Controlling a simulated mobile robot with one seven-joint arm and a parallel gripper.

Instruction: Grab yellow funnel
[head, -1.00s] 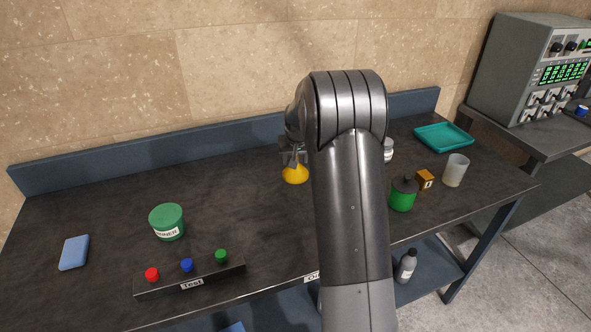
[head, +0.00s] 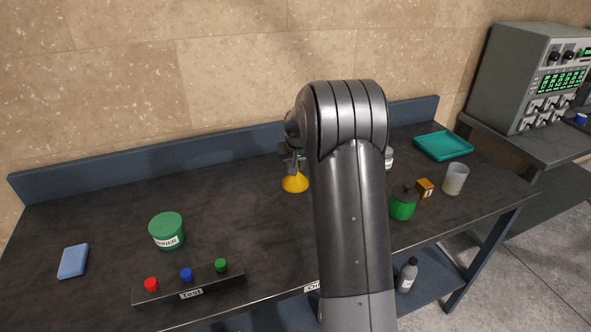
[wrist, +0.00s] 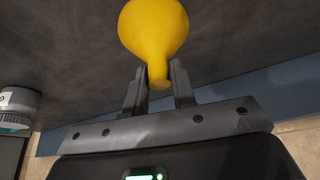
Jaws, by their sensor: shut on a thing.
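The yellow funnel (head: 295,183) is at the back middle of the dark workbench, left of my arm in the head view. In the wrist view the funnel (wrist: 154,32) shows its wide cone, with its narrow spout between the two fingers of my gripper (wrist: 158,84). My gripper (head: 292,163) is shut on the spout from above. My arm partly hides the gripper in the head view. I cannot tell whether the funnel's rim touches the bench.
A green tin (head: 167,231) and a button box (head: 188,284) stand on the left, with a blue block (head: 73,261). On the right are a green bottle (head: 403,204), an orange box (head: 424,188), a white cup (head: 454,179) and a teal tray (head: 443,146). A blue ledge (head: 150,170) runs along the back.

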